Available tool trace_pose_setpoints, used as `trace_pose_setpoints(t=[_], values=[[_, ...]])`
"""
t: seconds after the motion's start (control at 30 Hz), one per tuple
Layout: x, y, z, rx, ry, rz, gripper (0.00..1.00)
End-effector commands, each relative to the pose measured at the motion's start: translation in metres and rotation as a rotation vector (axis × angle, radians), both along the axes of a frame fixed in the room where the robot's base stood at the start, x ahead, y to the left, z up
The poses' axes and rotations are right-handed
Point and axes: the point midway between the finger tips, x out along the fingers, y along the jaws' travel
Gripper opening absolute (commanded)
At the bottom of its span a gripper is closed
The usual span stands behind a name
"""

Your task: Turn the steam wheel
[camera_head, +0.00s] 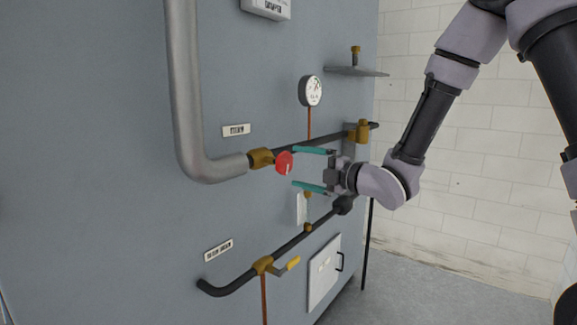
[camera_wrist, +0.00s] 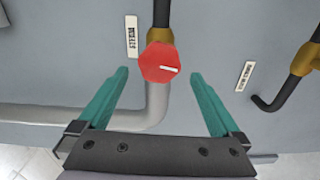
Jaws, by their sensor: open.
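The steam wheel is a small red wheel (camera_head: 284,162) with a white mark, on a brass valve (camera_head: 261,158) at the end of the thick grey pipe. In the wrist view the red wheel (camera_wrist: 160,63) is at the upper middle, beside a label reading STEAM (camera_wrist: 131,37). My gripper (camera_head: 302,168) is open, with its two teal fingers pointing left toward the wheel. In the wrist view the fingers (camera_wrist: 159,75) are spread to either side of the wheel, with the wheel near tip level between them. I see no contact.
A thick grey pipe (camera_head: 185,100) runs down the panel. A pressure gauge (camera_head: 311,91) is above the wheel, and a shelf (camera_head: 355,71) juts out at upper right. A lower dark pipe (camera_head: 290,245) carries a yellow-handled valve (camera_head: 293,263). A hatch (camera_head: 324,272) is below it.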

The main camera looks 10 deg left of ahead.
Motion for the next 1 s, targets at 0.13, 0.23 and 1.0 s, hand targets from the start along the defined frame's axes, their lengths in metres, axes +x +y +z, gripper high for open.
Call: trace_pose_setpoints(t=[0.13, 0.23, 1.0], values=[[-0.01, -0.027, 0.0, -0.001, 0.0, -0.003, 1.0], [-0.015, -0.038, -0.001, -0.002, 0.002, -0.001, 1.0], [0.044, -0.125, 0.031, -0.029, 0.296, -0.36, 1.0]])
